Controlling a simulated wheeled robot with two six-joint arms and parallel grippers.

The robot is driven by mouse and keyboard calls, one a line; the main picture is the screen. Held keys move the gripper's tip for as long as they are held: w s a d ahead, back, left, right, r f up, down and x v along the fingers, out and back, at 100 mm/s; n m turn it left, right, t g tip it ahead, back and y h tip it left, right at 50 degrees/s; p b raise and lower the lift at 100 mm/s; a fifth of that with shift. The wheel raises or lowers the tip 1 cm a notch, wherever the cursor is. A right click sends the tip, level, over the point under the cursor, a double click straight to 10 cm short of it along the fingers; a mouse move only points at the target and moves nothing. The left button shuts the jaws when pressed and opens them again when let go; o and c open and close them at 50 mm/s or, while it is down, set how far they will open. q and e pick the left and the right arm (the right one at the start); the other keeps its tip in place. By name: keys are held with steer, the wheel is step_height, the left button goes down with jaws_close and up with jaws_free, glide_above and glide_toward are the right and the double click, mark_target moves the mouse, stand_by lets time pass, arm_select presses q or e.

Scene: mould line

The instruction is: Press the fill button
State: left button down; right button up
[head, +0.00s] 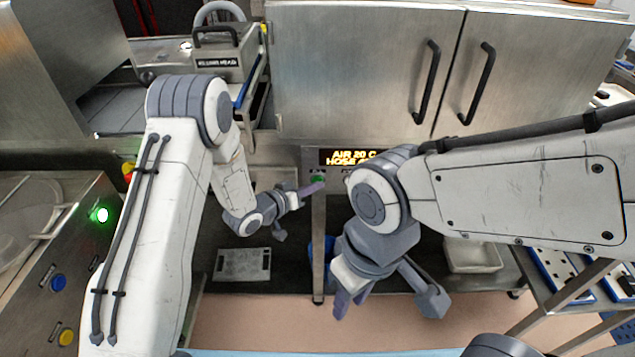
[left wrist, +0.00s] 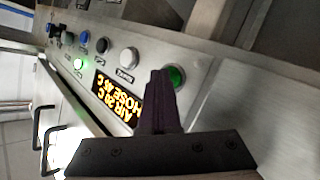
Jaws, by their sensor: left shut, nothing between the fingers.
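My left gripper (head: 317,187) is shut and empty, its fingertips at the control panel's front edge under the display. In the left wrist view the shut fingertips (left wrist: 161,74) are right beside a green button (left wrist: 176,76) and overlap its edge; I cannot tell whether they touch it. This green button (head: 318,179) also shows small in the head view, at the fingertips. No label names the fill button legibly. My right gripper (head: 388,304) is open and empty, low in the middle.
The amber display (head: 350,157) reads "AIR 20 C" and "HOSE". Black, blue and other buttons line the panel (left wrist: 205,65). A steel cabinet (head: 350,60) with black handles stands above. At left is another panel with a lit green light (head: 102,215). A white bin (head: 472,256) sits low at right.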

arm_select(q)
steer(key=shift+s, duration=0.85)
steer(key=shift+s, duration=2.5)
